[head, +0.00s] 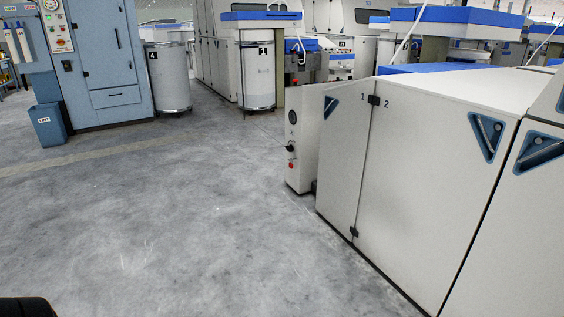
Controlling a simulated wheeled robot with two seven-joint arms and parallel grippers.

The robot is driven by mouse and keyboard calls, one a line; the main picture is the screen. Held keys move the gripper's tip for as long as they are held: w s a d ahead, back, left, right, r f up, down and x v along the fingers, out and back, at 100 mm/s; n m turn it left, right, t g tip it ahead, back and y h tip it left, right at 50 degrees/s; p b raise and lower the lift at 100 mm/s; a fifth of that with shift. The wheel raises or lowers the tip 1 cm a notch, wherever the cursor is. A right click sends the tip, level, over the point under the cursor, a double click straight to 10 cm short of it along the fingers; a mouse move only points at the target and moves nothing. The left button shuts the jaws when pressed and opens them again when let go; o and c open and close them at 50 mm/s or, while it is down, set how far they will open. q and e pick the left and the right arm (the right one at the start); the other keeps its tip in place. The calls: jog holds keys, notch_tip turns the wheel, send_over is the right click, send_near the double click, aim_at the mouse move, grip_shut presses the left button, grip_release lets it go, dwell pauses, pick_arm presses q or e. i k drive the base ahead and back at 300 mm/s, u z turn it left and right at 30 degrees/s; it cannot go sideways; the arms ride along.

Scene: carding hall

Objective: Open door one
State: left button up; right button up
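Door one (346,150) is the narrow pale panel marked "1" at the left end of the pale machine on the right in the head view. It looks shut. A blue triangular recess with a dark handle (331,106) sits near its upper left edge. Dark hinges, an upper one (374,100) and a lower one (353,231), lie along the seam between it and the wider door marked "2" (425,190). Neither of my grippers is in view.
A pale control post (301,150) with a black knob and a red button stands just left of door one. Open grey floor (190,220) lies in front. A blue bin (47,126), a blue cabinet (104,60) and cans (167,78) stand farther back.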

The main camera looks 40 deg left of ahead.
aim_at(347, 112)
jog(key=u, duration=1.2)
jog(key=i, duration=3.05)
jog(key=z, duration=0.5)
